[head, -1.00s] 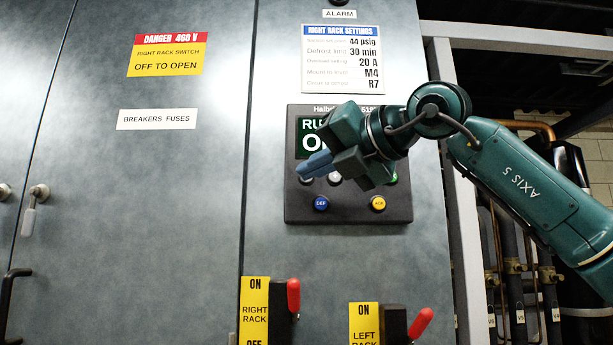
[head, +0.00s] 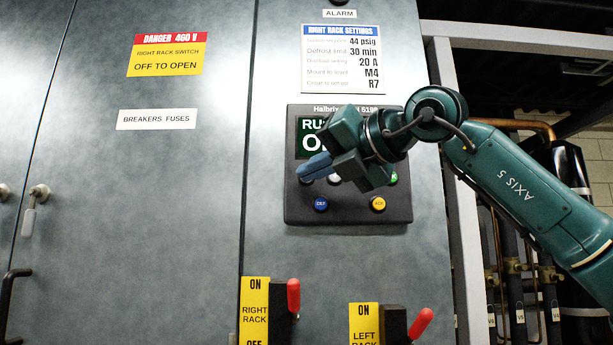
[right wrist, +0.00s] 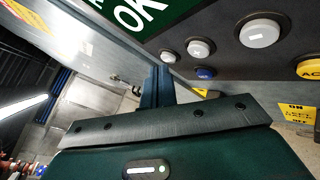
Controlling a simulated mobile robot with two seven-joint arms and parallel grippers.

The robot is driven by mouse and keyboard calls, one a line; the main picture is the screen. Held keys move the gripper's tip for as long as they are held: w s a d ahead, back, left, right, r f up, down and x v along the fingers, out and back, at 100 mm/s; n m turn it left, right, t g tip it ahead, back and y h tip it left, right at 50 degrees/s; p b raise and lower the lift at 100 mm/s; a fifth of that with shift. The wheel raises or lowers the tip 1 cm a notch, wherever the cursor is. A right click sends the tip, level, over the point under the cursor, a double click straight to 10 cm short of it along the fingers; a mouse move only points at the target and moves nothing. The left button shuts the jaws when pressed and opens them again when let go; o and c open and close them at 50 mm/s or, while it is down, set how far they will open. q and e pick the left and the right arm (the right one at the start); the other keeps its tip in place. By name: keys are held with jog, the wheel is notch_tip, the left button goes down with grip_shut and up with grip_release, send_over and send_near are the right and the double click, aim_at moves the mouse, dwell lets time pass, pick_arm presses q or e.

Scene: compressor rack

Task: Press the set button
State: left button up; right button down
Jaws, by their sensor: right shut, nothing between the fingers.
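The controller panel (head: 350,212) is a dark box on the grey cabinet door, with a green-lit display (head: 306,150) partly covered by my right gripper. In the right wrist view, a row of pale round buttons (right wrist: 200,48) runs below the display; their labels are too small to read, so I cannot tell which is set. My right gripper (head: 303,172) is shut and empty, its blue fingers in front of the panel's left part, over the left end of the row. The fingers show in the right wrist view (right wrist: 157,84); contact cannot be told. My left gripper is out of view.
A blue DEF button (head: 321,204) and a yellow ACK button (head: 378,203) sit below the row. Red-handled rack switches (head: 293,296) (head: 420,324) stick out lower down. A settings sheet (head: 343,60) is above the panel. Pipes and a frame post stand at right.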

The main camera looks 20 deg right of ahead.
jog(key=shift+w+d, duration=0.15)
jog(key=shift+w, duration=0.25)
dwell(0.3)
jog(key=shift+s, duration=0.1)
jog(key=shift+s+a+b, duration=0.25)
jog(key=shift+s+b, duration=0.15)
jog(key=shift+s, duration=0.25)
jog(key=shift+s, duration=0.1)
jog(key=s+b, duration=0.1)
jog(key=s, duration=0.1)
jog(key=s+a+b, duration=0.1)
jog(key=s, duration=0.1)
jog(key=shift+s+a+b, duration=0.2)
jog(key=shift+s+b, duration=0.15)
dwell(0.8)
